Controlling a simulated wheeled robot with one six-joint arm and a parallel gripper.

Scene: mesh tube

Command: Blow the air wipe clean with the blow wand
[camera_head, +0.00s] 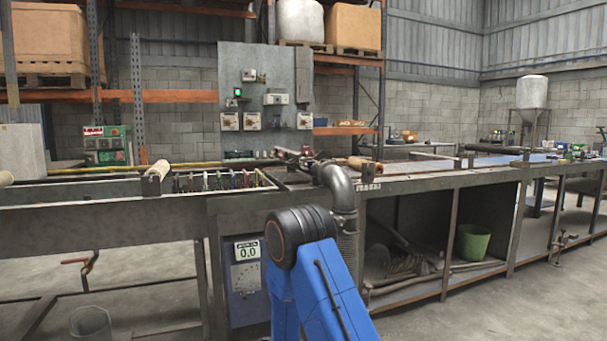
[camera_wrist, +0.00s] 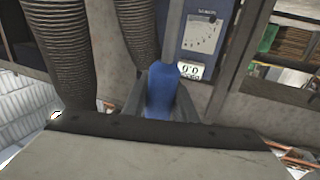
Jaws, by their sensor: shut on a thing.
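In the wrist view my gripper (camera_wrist: 162,98) is shut on a blue, rounded thing that looks like the handle of the blow wand (camera_wrist: 162,88). The blue thing stands up between the two dark fingers. Its lower part is hidden by the gripper body, and no nozzle tip shows. In the head view my gripper and the wand are hidden behind my blue arm. I cannot make out the air wipe for sure. Small metal fittings (camera_head: 306,157) sit on the bench line behind my arm, too small to tell apart.
A grey elbow pipe with a ribbed hose (camera_head: 345,195) stands close by my arm; ribbed hoses (camera_wrist: 65,55) also fill the wrist view's left. A blue gauge box (camera_head: 246,275) reads 0.0. A long trough (camera_head: 110,225) runs left. A green bucket (camera_head: 473,242) sits under the bench.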

